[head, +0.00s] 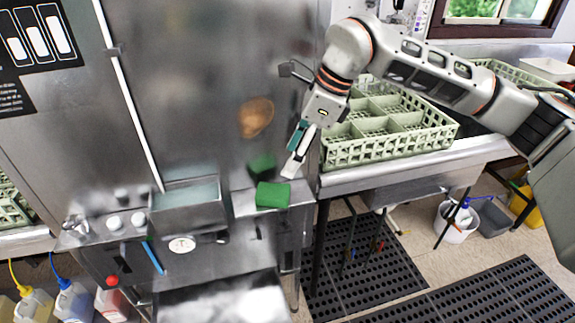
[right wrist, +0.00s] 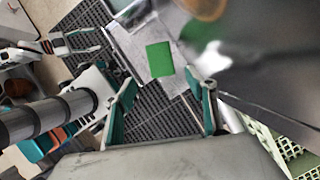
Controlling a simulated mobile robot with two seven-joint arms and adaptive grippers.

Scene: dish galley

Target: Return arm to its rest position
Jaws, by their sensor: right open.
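My right gripper (head: 297,160) hangs at the end of my right arm in the head view, close in front of the steel machine. It points down and its jaws are open. In the right wrist view its two teal-edged fingers (right wrist: 165,88) stand apart with nothing between them. A green sponge (head: 273,195) lies on a small steel ledge (head: 243,205) just below the gripper, apart from it. The sponge also shows beyond the fingertips in the right wrist view (right wrist: 159,60). My left gripper does not show in the head view; a pale jaw-like part at the wrist view's upper left may be it.
A pale green dish rack (head: 400,148) stands on the steel counter (head: 420,170) right of the gripper, under my forearm. The steel machine (head: 200,90) fills the left and middle. A white bucket (head: 455,222) and black mats (head: 365,265) are on the floor.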

